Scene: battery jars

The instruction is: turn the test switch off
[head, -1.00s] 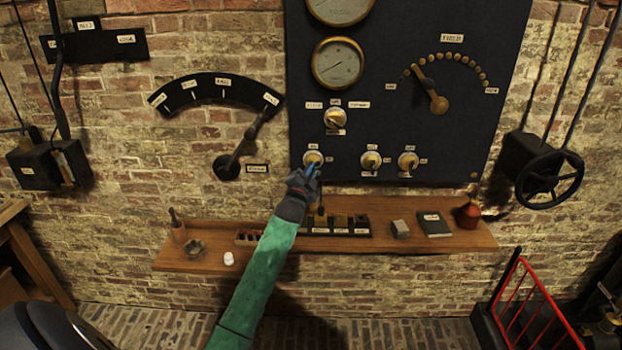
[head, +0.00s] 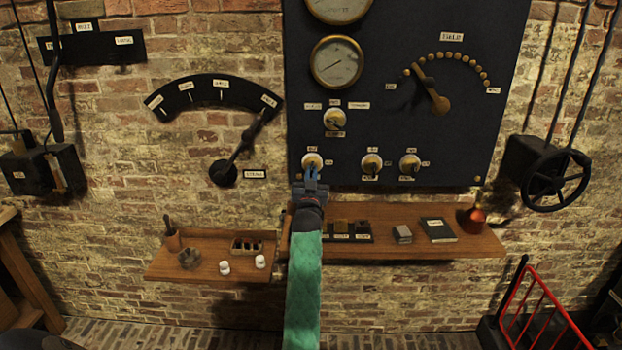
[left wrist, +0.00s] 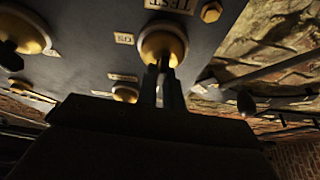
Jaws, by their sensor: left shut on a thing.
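The test switch (head: 312,160) is a round brass-and-pale knob at the lower left of the dark panel. In the left wrist view, the switch (left wrist: 162,42) sits beside a "TEST" label and an "ON" label. My left gripper (head: 311,172) reaches up from below to it. In the left wrist view, the fingers of this gripper (left wrist: 163,72) are shut on the switch's handle. The fingers hide most of the handle, so I cannot tell which way it points. My right gripper is not in view.
Two similar knobs (head: 371,163) (head: 409,163) sit to the right, and another knob (head: 335,120) sits above. A large lever (head: 240,150) is on the wall at left.

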